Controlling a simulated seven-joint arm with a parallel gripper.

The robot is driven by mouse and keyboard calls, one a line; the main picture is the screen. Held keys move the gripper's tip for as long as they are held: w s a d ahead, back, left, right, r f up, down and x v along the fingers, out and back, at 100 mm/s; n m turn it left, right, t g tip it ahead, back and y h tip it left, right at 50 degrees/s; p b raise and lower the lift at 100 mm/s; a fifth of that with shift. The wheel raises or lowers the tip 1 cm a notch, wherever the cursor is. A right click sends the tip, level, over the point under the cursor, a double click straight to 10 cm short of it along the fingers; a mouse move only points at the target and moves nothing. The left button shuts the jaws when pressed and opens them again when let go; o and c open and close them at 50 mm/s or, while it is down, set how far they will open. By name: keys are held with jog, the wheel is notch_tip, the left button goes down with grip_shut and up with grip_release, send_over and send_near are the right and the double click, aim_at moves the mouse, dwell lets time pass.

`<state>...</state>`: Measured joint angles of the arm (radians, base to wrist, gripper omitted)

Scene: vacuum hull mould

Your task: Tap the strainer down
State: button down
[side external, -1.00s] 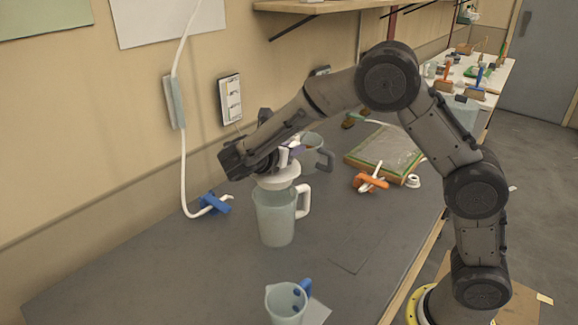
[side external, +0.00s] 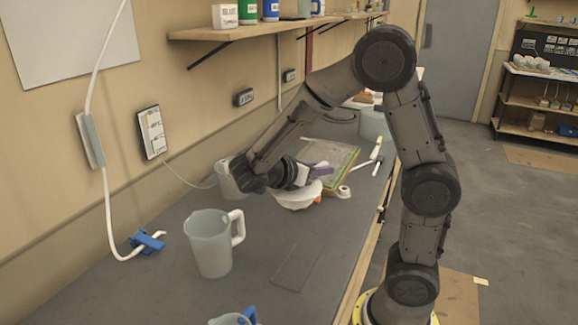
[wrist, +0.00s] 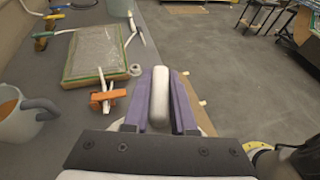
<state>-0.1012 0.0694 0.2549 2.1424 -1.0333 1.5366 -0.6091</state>
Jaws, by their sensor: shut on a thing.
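My gripper (side external: 318,170) is shut on the handle of a white strainer (side external: 297,197). In the wrist view, the purple fingers of my gripper (wrist: 160,90) press on both sides of the pale handle (wrist: 160,100). The strainer's white bowl is held tilted above the bench, to the right of and apart from a translucent jug (side external: 208,248) with a white handle. The jug stands upright on the bench. The inside of the strainer cannot be made out.
A grey-handled cup (wrist: 15,115) with orange-brown contents stands beyond the jug. A film-covered board (wrist: 95,55), an orange clamp (wrist: 107,96) and a white roll (wrist: 135,70) lie nearby. A blue clamp (side external: 147,242) holds a white hose by the wall.

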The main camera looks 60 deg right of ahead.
jog(key=shift+s+d+f, duration=0.1)
jog(key=shift+s+f, duration=0.15)
jog(key=shift+f, duration=2.45)
jog(key=shift+s+f, duration=0.3)
jog(key=shift+f, duration=2.35)
jog(key=shift+s+d+f, duration=0.1)
jog(key=shift+s+f, duration=0.15)
jog(key=shift+f, duration=2.45)
